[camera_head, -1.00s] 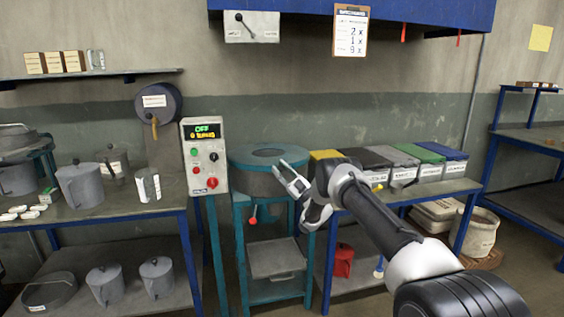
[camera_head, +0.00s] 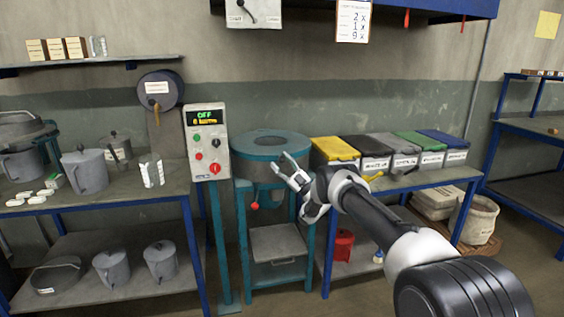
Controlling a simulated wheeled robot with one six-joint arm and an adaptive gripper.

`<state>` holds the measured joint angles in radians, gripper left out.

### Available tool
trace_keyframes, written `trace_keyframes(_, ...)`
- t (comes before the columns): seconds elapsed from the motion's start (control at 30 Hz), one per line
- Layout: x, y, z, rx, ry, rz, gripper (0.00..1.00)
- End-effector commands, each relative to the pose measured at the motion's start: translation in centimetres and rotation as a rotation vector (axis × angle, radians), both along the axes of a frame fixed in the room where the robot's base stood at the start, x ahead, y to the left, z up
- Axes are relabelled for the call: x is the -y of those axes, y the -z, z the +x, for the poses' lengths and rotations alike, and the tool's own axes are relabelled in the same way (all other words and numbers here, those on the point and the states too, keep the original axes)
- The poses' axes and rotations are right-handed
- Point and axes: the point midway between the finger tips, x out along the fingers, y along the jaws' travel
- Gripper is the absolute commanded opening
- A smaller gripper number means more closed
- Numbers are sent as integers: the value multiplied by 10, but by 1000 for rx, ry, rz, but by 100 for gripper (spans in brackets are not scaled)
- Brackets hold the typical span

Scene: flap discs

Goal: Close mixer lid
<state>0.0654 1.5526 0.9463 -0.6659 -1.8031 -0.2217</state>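The mixer (camera_head: 270,143) is a round drum with a teal rim and a dark opening in its top, on a teal frame at the middle. A round dark grey disc (camera_head: 160,91) with a white label and a brass-coloured handle stands upright against the wall, left of and above the mixer. It looks like a lid, but how it is attached is not clear. My gripper (camera_head: 278,161) is in front of the mixer's right side, fingers parted and empty. It hides part of the drum. I cannot tell whether it touches the drum.
A control panel (camera_head: 207,142) reading OFF stands between the disc and the mixer. Several coloured-lid bins (camera_head: 335,149) sit on the bench to the right. Metal jugs (camera_head: 86,172) stand on the left bench. A grey tray (camera_head: 278,243) is below the drum.

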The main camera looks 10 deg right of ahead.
Motion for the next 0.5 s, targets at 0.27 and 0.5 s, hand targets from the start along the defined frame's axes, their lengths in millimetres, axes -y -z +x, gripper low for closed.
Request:
trace_keyframes(0.27,3,-3,0,6,4,2,49)
trace_keyframes(0.5,24,20,-17,3,5,2,49)
